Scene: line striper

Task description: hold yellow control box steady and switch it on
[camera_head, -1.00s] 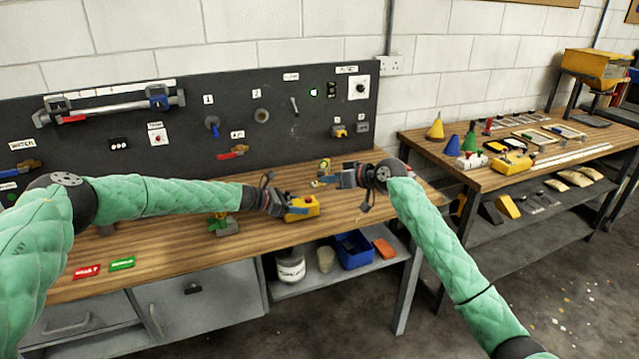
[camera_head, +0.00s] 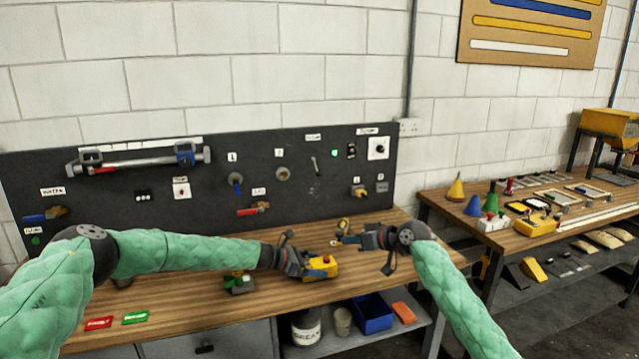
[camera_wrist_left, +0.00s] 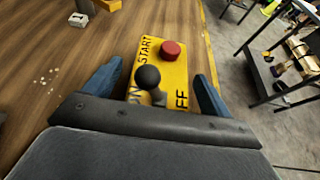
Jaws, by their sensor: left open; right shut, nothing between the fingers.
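The yellow control box (camera_head: 325,269) sits near the front edge of the wooden bench, with a red button on top. In the left wrist view the box (camera_wrist_left: 176,76) shows START and OFF lettering, a red button (camera_wrist_left: 171,50) and a black ball-topped lever (camera_wrist_left: 148,78). My left gripper (camera_head: 306,268) is open at the box's left end; in its wrist view its blue fingers (camera_wrist_left: 155,90) stand on either side of the box. Whether they touch it is unclear. My right gripper (camera_head: 338,242) is shut and empty, above and slightly right of the box.
Red (camera_head: 98,323) and green (camera_head: 135,317) tags lie at the front left. A dark panel (camera_head: 130,200) with valves and switches stands behind. A shelf below holds a blue bin (camera_head: 373,316). A second bench (camera_head: 455,205) is at right.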

